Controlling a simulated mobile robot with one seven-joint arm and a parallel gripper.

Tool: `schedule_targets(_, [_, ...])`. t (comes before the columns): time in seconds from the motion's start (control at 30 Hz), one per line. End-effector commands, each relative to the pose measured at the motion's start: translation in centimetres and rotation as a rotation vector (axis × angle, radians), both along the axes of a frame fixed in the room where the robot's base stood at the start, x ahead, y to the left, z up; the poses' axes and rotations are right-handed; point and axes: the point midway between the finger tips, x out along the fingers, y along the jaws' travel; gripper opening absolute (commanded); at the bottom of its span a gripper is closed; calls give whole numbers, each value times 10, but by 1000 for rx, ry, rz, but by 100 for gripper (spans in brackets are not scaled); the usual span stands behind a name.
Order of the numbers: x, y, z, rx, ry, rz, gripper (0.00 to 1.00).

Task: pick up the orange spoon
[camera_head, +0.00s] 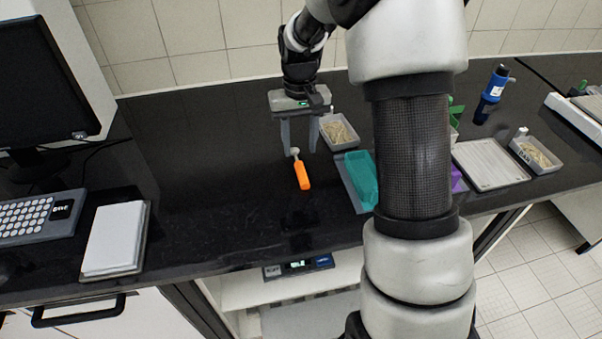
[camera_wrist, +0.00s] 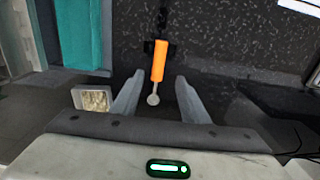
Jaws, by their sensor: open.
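The orange spoon (camera_head: 303,176) lies on the black bench top, its orange handle toward the front edge and its small pale bowl toward the back. In the wrist view the spoon (camera_wrist: 158,62) lies ahead of the fingers, with its bowl nearest them, roughly between their tips. My gripper (camera_head: 300,152) points downward over the bowl end in the head view. Its two grey fingers are apart with nothing held. In the wrist view my gripper (camera_wrist: 158,82) also shows open. The gap between the fingertips and the bench cannot be told exactly.
A tray of grainy material (camera_head: 351,139) stands right behind the gripper. A teal container (camera_head: 361,178) is to the right, partly behind my arm. A white pad (camera_head: 115,238), keyboard (camera_head: 38,216) and monitor (camera_head: 45,85) are at left. The bench left of the spoon is clear.

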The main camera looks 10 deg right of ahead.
Motion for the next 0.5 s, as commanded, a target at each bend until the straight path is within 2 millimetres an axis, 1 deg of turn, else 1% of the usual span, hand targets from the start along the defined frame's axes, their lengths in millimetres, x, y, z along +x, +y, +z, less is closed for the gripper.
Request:
schedule_targets(0.03, [-1, 0, -10, 0, 3, 0, 41])
schedule_targets(0.1, [0, 0, -20, 0, 2, 0, 41])
schedule_targets(0.37, [0, -1, -39, 0, 2, 0, 41])
schedule_targets(0.5, [0, -3, -60, 0, 3, 0, 41])
